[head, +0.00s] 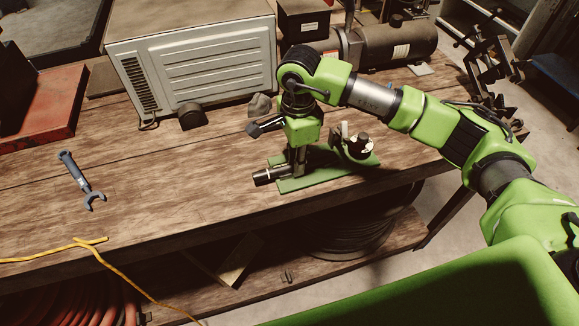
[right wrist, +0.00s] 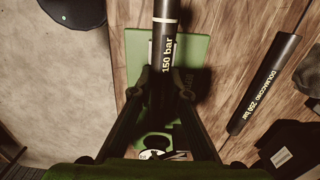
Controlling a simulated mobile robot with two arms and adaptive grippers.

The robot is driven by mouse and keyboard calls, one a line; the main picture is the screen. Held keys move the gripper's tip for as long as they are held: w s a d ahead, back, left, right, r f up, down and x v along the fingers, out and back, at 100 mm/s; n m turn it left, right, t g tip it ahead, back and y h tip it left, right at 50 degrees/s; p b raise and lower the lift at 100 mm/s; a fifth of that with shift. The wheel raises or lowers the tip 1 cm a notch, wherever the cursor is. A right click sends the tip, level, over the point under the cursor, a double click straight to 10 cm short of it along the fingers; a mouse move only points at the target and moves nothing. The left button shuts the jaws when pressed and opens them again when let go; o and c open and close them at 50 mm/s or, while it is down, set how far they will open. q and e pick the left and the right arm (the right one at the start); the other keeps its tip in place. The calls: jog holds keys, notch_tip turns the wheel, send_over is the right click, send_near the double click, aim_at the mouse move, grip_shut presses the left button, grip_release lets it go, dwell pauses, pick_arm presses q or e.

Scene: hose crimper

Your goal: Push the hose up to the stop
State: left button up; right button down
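The hose (right wrist: 165,45), a black tube marked "150 bar" with a pale ring, lies over the crimper's green base plate (right wrist: 137,55) in the right wrist view. In the head view its free end (head: 268,176) sticks out to the left of the plate. My right gripper (right wrist: 164,78) points down, one finger on each side of the hose, and looks shut on it. It also shows in the head view (head: 297,165). The crimper's round head (head: 358,146) stands at the plate's right end. The hose's inner end and the stop are hidden. My left gripper is out of view.
A wrench (head: 78,178) and a yellow cord (head: 90,243) lie left. A grey metal box (head: 200,65) and a compressor (head: 395,42) stand behind.

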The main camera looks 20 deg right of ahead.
aim_at(315, 157)
jog(key=c, duration=2.9)
grip_release()
jog(key=shift+d, duration=0.2)
jog(key=shift+o, duration=0.2)
jog(key=shift+d, duration=0.35)
jog(key=shift+w+d+b, duration=0.15)
jog(key=shift+d+b, duration=0.65)
jog(key=shift+d, duration=1.1)
jog(key=o, duration=1.8)
jog(key=shift+r+p, duration=2.2)
jog(key=shift+r, duration=2.35)
